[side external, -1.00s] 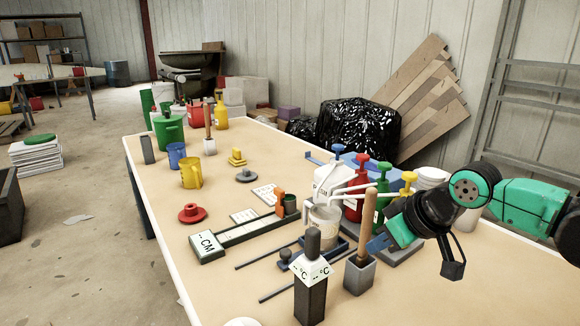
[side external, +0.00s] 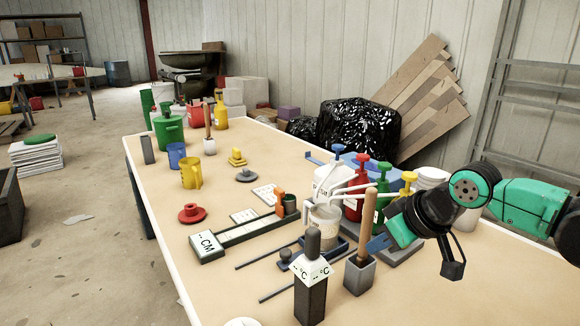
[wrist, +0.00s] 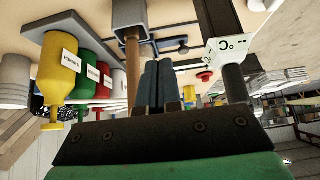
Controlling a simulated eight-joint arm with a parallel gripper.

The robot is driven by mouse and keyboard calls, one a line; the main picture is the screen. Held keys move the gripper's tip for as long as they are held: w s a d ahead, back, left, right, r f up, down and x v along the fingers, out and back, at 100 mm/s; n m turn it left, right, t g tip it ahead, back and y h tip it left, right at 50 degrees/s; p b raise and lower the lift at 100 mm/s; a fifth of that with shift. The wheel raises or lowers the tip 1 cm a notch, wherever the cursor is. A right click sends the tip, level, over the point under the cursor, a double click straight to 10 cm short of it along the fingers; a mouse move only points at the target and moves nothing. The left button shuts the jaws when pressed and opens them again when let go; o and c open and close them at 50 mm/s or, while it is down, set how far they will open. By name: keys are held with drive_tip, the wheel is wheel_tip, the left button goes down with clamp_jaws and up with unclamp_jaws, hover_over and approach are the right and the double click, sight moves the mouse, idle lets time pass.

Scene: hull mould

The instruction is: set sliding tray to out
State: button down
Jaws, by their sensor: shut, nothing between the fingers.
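The sliding tray (side external: 341,246) is a dark blue tray on two dark rails (side external: 268,252), with a round dark knob (side external: 285,254) on its left end. A pale beaker (side external: 323,222) stands on it. A grey holder with a wooden-handled tool (side external: 360,272) hides part of the tray's right side. In the wrist view, part of the tray (wrist: 168,42) shows beyond the fingers. My gripper (side external: 374,245) is right of the tray, behind the holder and apart from the knob. In the wrist view, its blue fingers (wrist: 158,68) are together and empty.
A black thermometer stand (side external: 311,290) is in front of the rails. Pump bottles, including a yellow one (side external: 407,184), stand behind the tray. A CM measuring board (side external: 230,237) and a red knobbed piece (side external: 191,213) are left.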

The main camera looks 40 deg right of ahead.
drive_tip(key=c, duration=1)
unclamp_jaws()
drive_tip(key=shift+r, duration=0.1)
drive_tip(key=shift+c, duration=0.2)
drive_tip(key=o, duration=0.5)
wheel_tip(320, 180, up, 2)
drive_tip(key=shift+r, duration=0.25)
wheel_tip(320, 180, up, 9)
drive_tip(key=n+g+h, duration=0.2)
drive_tip(key=n+h, duration=0.9)
drive_tip(key=n, duration=1)
hover_over(284, 254)
drive_tip(key=s+a, duration=0.3)
drive_tip(key=a, duration=0.1)
drive_tip(key=shift+n+h, duration=0.7)
drive_tip(key=shift+h, duration=0.1)
drive_tip(key=f, duration=0.7)
drive_tip(key=a+f, duration=0.1)
drive_tip(key=f, duration=1.3)
drive_tip(key=shift+w+a, duration=0.35)
drive_tip(key=shift+a, duration=0.05)
drive_tip(key=shift+d+f, duration=0.1)
drive_tip(key=shift+f, duration=0.15)
drive_tip(key=shift+x, duration=2.75)
clamp_jaws()
